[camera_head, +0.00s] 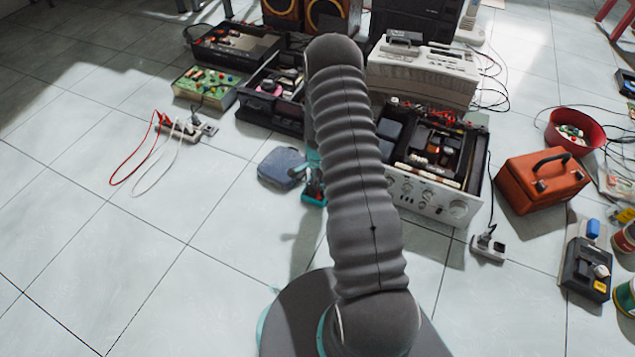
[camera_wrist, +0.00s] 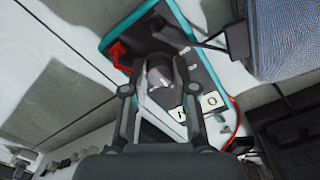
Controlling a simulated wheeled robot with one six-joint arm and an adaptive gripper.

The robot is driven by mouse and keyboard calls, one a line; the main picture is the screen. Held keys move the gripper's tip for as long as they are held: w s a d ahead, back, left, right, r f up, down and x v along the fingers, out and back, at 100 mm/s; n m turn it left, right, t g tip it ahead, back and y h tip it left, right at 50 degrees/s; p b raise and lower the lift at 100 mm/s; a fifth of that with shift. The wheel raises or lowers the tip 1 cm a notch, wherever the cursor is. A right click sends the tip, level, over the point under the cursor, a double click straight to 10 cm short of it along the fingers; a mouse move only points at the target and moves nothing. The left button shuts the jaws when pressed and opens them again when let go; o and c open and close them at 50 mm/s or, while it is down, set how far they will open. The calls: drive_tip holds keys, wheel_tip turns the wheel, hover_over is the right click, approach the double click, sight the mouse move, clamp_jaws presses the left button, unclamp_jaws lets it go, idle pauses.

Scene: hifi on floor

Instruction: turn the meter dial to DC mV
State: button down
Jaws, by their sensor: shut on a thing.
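The meter (camera_wrist: 205,52) lies on the tiled floor, with a dark face and a teal edge. It sits at a slant in the wrist view, and a small teal part of it (camera_head: 313,199) shows beside my arm in the head view. My gripper (camera_wrist: 156,84) is over the meter's face, its two fingers closed on the round grey dial (camera_wrist: 158,70) from either side. The fingers partly hide the dial, and I cannot read its setting. A pale panel with dark characters (camera_wrist: 201,105) shows at the right of my fingers.
A blue-grey case (camera_head: 281,167) lies just left of the meter; it also shows in the wrist view (camera_wrist: 290,38). An opened silver amplifier (camera_head: 425,196) stands to the right. A power strip (camera_head: 187,131) with red and white cables lies left. The front-left floor is clear.

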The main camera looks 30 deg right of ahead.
drive_tip(key=c, duration=0.9)
unclamp_jaws()
wheel_tip(320, 180, up, 12)
